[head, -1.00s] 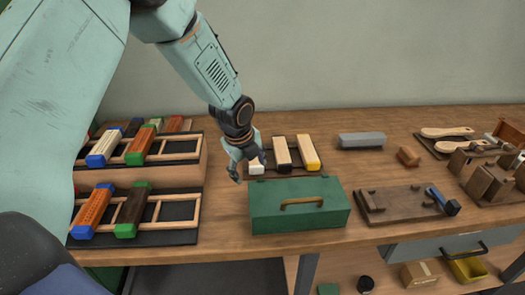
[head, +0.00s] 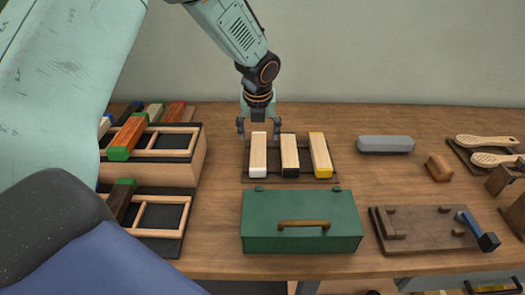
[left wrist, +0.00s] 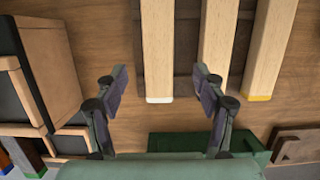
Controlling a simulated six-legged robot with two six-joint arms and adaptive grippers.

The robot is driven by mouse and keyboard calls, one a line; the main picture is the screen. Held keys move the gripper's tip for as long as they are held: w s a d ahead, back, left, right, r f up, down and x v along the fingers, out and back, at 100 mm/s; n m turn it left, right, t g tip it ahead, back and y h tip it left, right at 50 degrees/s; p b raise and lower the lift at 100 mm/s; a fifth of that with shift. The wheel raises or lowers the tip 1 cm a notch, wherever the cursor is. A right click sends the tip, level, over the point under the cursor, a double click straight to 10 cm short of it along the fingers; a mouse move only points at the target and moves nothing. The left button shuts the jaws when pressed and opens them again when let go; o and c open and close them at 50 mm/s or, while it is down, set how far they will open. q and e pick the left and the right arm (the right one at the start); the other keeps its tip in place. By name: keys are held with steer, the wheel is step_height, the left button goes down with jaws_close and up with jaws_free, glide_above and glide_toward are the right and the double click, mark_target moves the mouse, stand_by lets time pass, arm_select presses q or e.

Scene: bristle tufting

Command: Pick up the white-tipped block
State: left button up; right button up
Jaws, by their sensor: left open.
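The white-tipped block (head: 258,157) is a pale wooden bar with a white end toward me. It lies leftmost of three bars on a dark rack (head: 249,178). In the left wrist view the block (left wrist: 157,50) runs away from me, its white end nearest. My left gripper (head: 256,128) is open and empty at the block's far end, one finger to each side. In the left wrist view its fingers (left wrist: 160,80) stand apart on either side of the block's line. I cannot tell the height gap. My right gripper is not in view.
A black-tipped block (head: 289,155) and a yellow-tipped block (head: 320,155) lie close to the right. A green toolbox (head: 302,213) stands in front of the rack. Racks of coloured blocks (head: 150,142) are at the left. A grey bar (head: 385,145) lies to the right.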

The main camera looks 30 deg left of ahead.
mark_target(258, 150)
arm_select(q)
steer(key=shift+d+f, duration=0.2)
steer(key=shift+d, duration=0.05)
steer(key=shift+f, duration=0.35)
steer(key=x, duration=0.2)
steer(key=a+b+x, duration=0.1)
steer(key=x, duration=0.2)
steer(key=shift+s+b, duration=0.1)
steer(key=shift+b, duration=0.2)
steer(key=shift+d+f, duration=0.2)
steer(key=shift+f, duration=0.35)
steer(key=shift+a, duration=0.2)
steer(key=shift+a+f, duration=0.1)
steer(key=shift+c, duration=0.6)
steer(key=shift+w+d, duration=0.25)
steer(key=c, duration=0.4)
steer(key=shift+s+a, duration=0.1)
steer(key=shift+a, duration=0.05)
steer(key=c, duration=0.8)
